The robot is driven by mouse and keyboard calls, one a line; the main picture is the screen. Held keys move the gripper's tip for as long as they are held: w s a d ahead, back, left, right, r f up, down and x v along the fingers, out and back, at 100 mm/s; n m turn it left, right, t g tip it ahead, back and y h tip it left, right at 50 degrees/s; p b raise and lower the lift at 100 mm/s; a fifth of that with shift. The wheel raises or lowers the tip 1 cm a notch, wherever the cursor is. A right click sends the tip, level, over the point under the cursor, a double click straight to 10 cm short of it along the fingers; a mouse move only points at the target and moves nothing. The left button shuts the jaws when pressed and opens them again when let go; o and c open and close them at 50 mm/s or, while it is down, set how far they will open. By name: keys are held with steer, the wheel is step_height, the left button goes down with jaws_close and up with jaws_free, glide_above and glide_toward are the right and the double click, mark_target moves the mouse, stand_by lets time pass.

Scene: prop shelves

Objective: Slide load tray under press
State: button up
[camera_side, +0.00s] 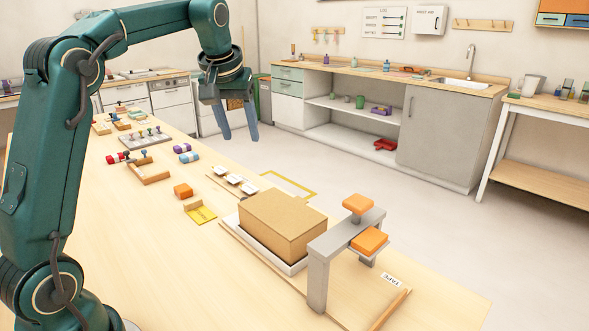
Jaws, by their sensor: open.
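The load tray (295,268) is a low white tray on a wooden board (350,312) at the front of the table. A brown cardboard box (290,215) sits in it. The press (318,270) is a grey arch just right of the tray, with an orange knob (358,204) on top and an orange pad (369,241) under its beam. The tray's right end is close to the arch; the box hides part of the gap. My gripper (239,138) is open and empty, pointing down in the air, up and left of the box and apart from it.
A yellow-framed sheet (288,186) lies behind the box. A TAPE label (391,280) is right of the press. The table's front left is clear.

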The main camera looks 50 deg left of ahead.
steer(key=w+a+f+n, duration=0.2)
steer(key=a+f, duration=0.1)
steer(key=a, duration=0.2)
glide_above(244, 199)
steer(key=s+d, duration=0.2)
step_height(244, 199, down, 12)
steer(key=shift+w+a+r, duration=0.1)
steer(key=shift+w+r, duration=0.05)
steer(key=shift+r, duration=0.1)
steer(key=shift+x, duration=2.65)
steer(key=shift+c, duration=0.3)
jaws_close()
